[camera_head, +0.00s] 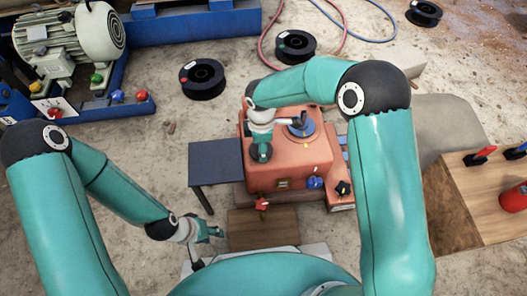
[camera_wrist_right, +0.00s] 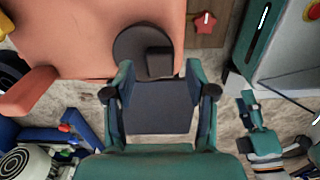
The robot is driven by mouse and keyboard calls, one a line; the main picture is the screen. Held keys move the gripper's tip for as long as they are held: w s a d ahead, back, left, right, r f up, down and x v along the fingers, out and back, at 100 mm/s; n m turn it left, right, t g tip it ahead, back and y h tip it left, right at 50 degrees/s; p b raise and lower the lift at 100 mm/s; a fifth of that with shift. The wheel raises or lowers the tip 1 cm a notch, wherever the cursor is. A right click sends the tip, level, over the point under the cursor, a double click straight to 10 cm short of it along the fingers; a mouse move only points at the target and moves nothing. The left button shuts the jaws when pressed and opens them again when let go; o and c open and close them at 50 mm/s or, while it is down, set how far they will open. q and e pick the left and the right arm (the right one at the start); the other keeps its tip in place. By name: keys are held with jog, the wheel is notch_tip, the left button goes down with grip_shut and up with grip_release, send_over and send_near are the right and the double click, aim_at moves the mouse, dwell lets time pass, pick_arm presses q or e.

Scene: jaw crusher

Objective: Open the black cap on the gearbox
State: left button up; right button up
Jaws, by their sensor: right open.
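The red gearbox (camera_head: 315,152) stands in the middle of the head view; its top also fills the upper left of the right wrist view (camera_wrist_right: 70,40). The black cap (camera_wrist_right: 128,45) is a round disc with a square block on it, seen on the gearbox in the right wrist view. In the head view my right arm and gripper seem to hide it. My right gripper (camera_wrist_right: 160,76) is open, its fingers either side of the cap's block in the picture; contact cannot be told. My left gripper (camera_head: 210,232) hangs low, left of the gearbox and away from it; its opening is unclear.
A small dark table (camera_head: 213,163) stands left of the gearbox. A blue disc (camera_head: 307,129) is on the gearbox top, with a red star knob (camera_head: 262,204) at its front. A motor (camera_head: 60,45) is at the back left. A wooden bench (camera_head: 490,215) is at right.

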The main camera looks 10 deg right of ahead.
jog(key=shift+f, duration=0.85)
grip_shut()
